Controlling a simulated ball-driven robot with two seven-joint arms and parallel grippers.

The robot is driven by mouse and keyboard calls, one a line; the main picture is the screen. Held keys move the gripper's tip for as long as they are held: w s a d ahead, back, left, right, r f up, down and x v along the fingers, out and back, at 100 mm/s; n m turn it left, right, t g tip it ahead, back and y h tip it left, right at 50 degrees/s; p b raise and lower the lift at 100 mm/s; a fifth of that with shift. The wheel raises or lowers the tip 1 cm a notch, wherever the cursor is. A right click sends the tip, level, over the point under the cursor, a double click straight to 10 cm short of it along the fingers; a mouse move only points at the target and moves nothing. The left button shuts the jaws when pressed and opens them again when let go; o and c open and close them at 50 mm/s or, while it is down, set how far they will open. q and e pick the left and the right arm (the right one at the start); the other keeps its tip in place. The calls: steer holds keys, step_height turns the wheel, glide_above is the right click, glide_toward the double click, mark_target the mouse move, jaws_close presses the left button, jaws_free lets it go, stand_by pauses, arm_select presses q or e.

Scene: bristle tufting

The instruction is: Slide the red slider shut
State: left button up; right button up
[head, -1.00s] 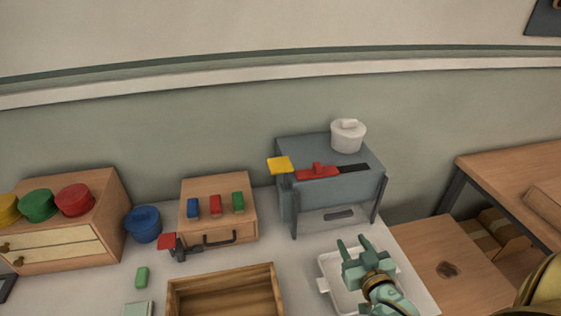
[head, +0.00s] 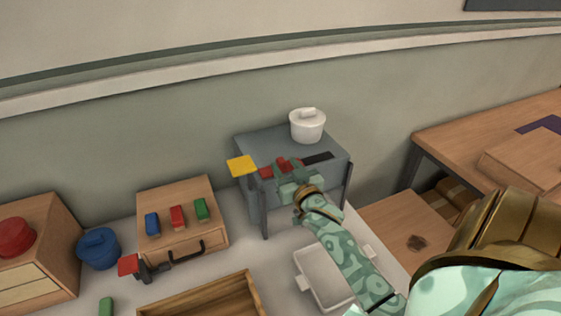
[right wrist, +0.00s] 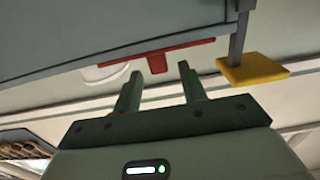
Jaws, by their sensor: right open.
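The red slider (head: 266,171) lies in a slot on the sloping front of the grey cabinet (head: 253,203), at the slot's left part. The dark open slot (head: 319,158) shows to its right. My right gripper (head: 286,167) is open at the slider and covers part of it. In the right wrist view the slider's red knob (right wrist: 157,64) stands just beyond and between the two open fingertips (right wrist: 160,70). It appears not to be gripped; whether a finger touches it I cannot tell. My left gripper is not in view.
A yellow paddle (head: 241,165) stands close to the slider's left end. A white tray (head: 323,282) lies under my right forearm. A wooden box with coloured blocks (head: 183,238) stands to the left.

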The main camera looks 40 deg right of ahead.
mark_target(283, 163)
steer(key=shift+x, duration=1.85)
steer(key=shift+c, duration=0.3)
jaws_close()
steer(key=s+d+p, duration=0.1)
steer(key=d, duration=0.2)
steer(key=s+d+p, duration=0.1)
steer(key=d, duration=0.3)
steer(key=s+d+p, duration=0.1)
steer(key=d, duration=0.2)
steer(key=shift+s+d, duration=0.25)
steer(key=shift+d, duration=0.15)
